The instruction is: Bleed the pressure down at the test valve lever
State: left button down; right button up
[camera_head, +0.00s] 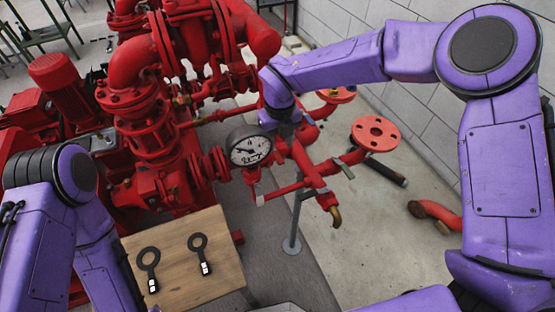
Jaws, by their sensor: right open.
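The red test pipework (305,178) stands right of the pump, with a round white-faced gauge (249,147) at its left and a brass outlet (336,216) at its lower end. A small grey lever-like part (346,169) shows on its right side; I cannot tell for sure whether it is the test valve lever. My right gripper (286,131) reaches in from the upper right, just right of the gauge and above the pipework. Its fingers are small and partly hidden; it is open, with nothing seen in it. My left arm is folded at the left, its gripper out of view.
The red pump and motor (155,120) fill the left and centre. A wooden board (185,255) with two black ring-headed tags (198,243) lies at the bottom. A red flanged pipe (375,133) stands at right, near a block wall. Floor between them is partly clear.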

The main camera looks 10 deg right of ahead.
aim_at(279, 157)
jog(key=f+b, duration=0.1)
jog(key=f, duration=0.1)
jog(key=f+b, duration=0.1)
jog(key=f, duration=0.1)
jog(key=shift+a+f, duration=0.2)
jog(key=shift+f, duration=0.1)
pick_arm(q)
notch_tip(279, 157, down, 4)
jog(key=shift+r, duration=0.15)
pick_arm(e)
jog(key=shift+d+r, duration=0.1)
